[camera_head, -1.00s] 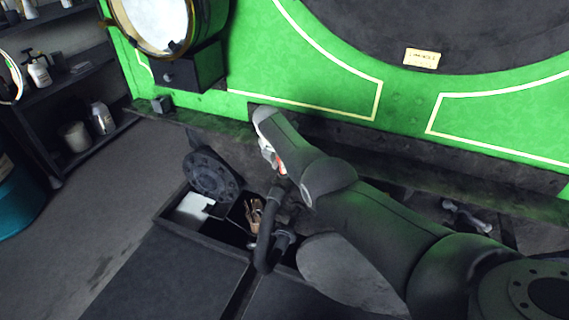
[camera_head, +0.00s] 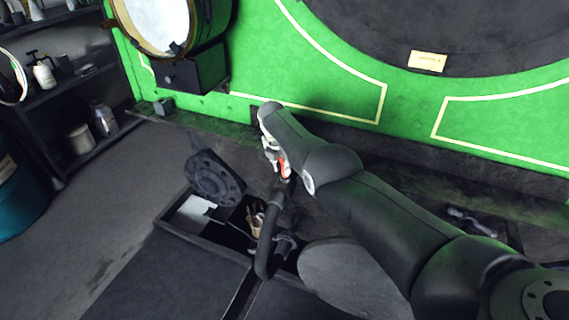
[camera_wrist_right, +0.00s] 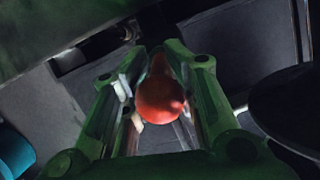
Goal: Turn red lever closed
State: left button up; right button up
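The red lever (camera_head: 285,169) shows as a small red piece in the middle of the head view, at my right gripper (camera_head: 276,164) and partly covered by it. In the right wrist view its rounded red end (camera_wrist_right: 160,98) sits between the two fingers of my right gripper (camera_wrist_right: 162,62), with a finger on each side. The fingers are close to it, but I cannot tell whether they press on it. The far end of the lever and its mount are hidden. My left gripper is not in view.
A dark round flange (camera_head: 215,179) and a curved dark pipe (camera_head: 267,235) stand close to my right gripper. A dark compartmented tray (camera_head: 185,233) lies below. The green tram side (camera_head: 310,75) rises behind. Shelves (camera_head: 75,80) stand at the left, with open floor (camera_head: 110,200) before them.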

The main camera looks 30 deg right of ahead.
jog(key=shift+o, duration=1.4)
jog(key=shift+a+r, duration=0.1)
jog(key=shift+r, duration=0.15)
jog(key=shift+f, duration=0.15)
jog(key=v, duration=1.2)
jog(key=shift+a, duration=0.1)
